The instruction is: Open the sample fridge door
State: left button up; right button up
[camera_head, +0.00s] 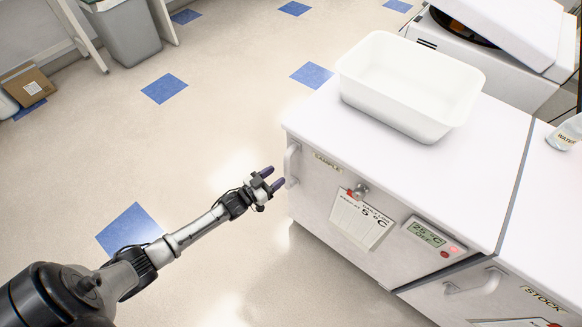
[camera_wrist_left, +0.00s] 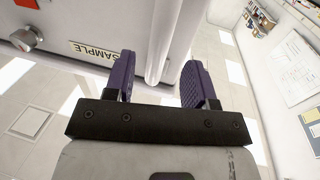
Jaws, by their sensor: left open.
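The sample fridge (camera_head: 400,150) is a white cabinet at the right in the head view. Its front door (camera_head: 312,192) carries a SAMPLE label (camera_head: 327,163) and looks closed. A white vertical handle (camera_head: 292,162) stands at the door's left edge. My left gripper (camera_head: 272,179) is open with purple fingers beside the handle. In the left wrist view the handle (camera_wrist_left: 164,42) shows between the two fingertips, with the SAMPLE label (camera_wrist_left: 94,52) to the left. I cannot tell if a finger touches the handle. My right gripper is not in view.
A white tub (camera_head: 408,90) stands on the fridge top. A knob (camera_head: 361,190), a paper tag (camera_head: 358,222) and a display (camera_head: 427,233) are on the front. The STOCK cabinet (camera_head: 500,290) adjoins at right. The tiled floor (camera_head: 200,140) left of the fridge is clear.

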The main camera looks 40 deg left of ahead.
pick_arm(q)
jog(key=w+d+b, duration=0.1)
jog(key=w+b, duration=0.1)
jog(key=w, duration=0.5)
jog(key=shift+w+d, duration=0.15)
jog(key=shift+c, duration=0.5)
grip_shut()
